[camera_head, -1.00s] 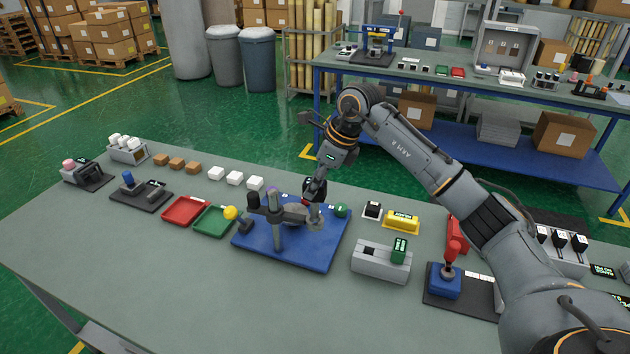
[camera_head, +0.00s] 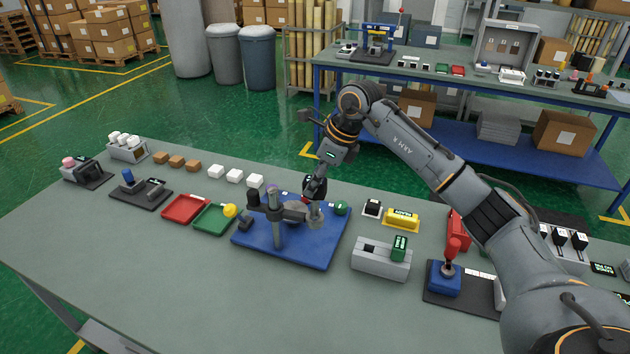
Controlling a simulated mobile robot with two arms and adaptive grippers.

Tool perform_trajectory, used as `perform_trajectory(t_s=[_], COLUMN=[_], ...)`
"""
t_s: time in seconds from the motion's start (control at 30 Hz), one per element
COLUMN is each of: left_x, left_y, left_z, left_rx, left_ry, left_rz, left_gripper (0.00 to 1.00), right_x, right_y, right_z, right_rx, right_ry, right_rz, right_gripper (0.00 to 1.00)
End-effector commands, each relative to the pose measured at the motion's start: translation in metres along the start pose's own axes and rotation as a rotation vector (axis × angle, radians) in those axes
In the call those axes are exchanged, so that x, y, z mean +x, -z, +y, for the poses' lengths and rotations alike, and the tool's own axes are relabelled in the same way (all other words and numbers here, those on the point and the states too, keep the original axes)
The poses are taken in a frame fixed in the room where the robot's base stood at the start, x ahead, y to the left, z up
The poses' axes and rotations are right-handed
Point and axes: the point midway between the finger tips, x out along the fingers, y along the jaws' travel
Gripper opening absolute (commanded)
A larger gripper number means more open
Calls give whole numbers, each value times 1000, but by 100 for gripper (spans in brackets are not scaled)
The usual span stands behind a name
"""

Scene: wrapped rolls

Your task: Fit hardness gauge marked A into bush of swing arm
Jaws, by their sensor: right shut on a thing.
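The swing arm (camera_head: 290,214) is a grey bar on a post, standing on a blue base plate (camera_head: 322,250). Its bush (camera_head: 316,220) is the grey round end at the right of the bar. My right gripper (camera_head: 314,193) is just above and behind this bush, pointing down. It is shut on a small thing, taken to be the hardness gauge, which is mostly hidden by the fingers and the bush. Its mark A cannot be read. I cannot tell whether the gauge is inside the bush or only above it. My left gripper is out of view.
A yellow block (camera_head: 402,219) and a grey slotted block (camera_head: 381,262) stand further right. Red (camera_head: 184,209) and green (camera_head: 213,219) trays lie to the left. The table's front left is clear.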

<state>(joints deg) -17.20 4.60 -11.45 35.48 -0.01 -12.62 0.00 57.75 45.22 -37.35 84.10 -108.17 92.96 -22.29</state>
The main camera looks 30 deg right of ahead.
Motion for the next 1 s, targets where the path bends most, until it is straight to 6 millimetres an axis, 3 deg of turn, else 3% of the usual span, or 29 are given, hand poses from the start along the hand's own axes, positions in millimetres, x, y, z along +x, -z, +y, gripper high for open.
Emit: perform_trajectory(t_s=[1.0], left_x=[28], left_y=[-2], left_z=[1], left_rx=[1], left_ry=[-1], left_rz=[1], left_gripper=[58], right_x=[35], right_y=[14], right_z=[0], right_rx=[0], right_ry=[-1], right_rz=[-1], right_gripper=[0])
